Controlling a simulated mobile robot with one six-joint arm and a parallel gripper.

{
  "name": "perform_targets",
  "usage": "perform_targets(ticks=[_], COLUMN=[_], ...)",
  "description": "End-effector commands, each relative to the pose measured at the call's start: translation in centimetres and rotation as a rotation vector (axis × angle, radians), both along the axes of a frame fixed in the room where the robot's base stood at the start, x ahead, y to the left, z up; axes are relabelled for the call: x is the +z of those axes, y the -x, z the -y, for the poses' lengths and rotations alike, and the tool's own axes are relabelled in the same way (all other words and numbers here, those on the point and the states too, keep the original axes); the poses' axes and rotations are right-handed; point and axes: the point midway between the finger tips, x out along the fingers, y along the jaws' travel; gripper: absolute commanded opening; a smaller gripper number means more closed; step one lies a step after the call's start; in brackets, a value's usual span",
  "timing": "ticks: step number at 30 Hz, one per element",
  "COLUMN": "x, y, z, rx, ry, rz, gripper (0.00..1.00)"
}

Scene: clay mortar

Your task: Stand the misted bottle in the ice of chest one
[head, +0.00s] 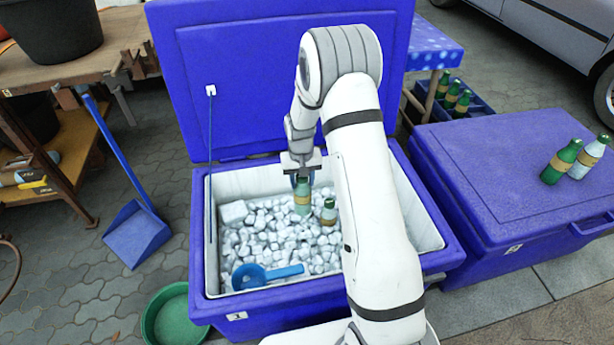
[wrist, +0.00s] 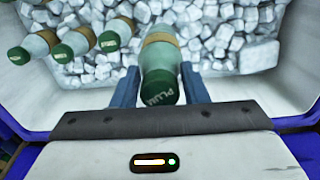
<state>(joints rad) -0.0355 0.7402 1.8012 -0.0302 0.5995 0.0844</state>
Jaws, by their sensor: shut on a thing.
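The open blue chest (head: 452,255) bears a "1" label on its front and holds white ice cubes (head: 265,240). My gripper (head: 301,180) is inside it, shut on a pale, misted green bottle (head: 303,201) with a tan label. In the wrist view the bottle (wrist: 159,75) is between the two blue fingers (wrist: 158,88), its dark green cap towards me. In the head view it is upright, its lower end at the ice; I cannot tell how deep it sits. Another bottle (head: 328,213) stands in the ice beside it; the wrist view shows several caps at left (wrist: 62,53).
A blue scoop (head: 262,275) lies on the ice at the front. The raised lid (head: 245,80) stands behind. A closed blue chest (head: 500,185) at right carries two bottles (head: 562,162). A green basin (head: 170,318) and blue dustpan (head: 137,232) are at left.

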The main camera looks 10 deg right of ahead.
Motion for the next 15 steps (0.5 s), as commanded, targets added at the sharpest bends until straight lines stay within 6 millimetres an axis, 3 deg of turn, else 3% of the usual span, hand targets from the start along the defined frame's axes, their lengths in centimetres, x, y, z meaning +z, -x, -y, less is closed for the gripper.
perform_targets(ticks=[1,15], x=[-1.1,-6.7], y=[0.0,0.0], z=[0.0,0.0], rx=[0.0,0.001], ry=[0.0,0.0], rz=[0.0,0.0], gripper=[0.17,0.17])
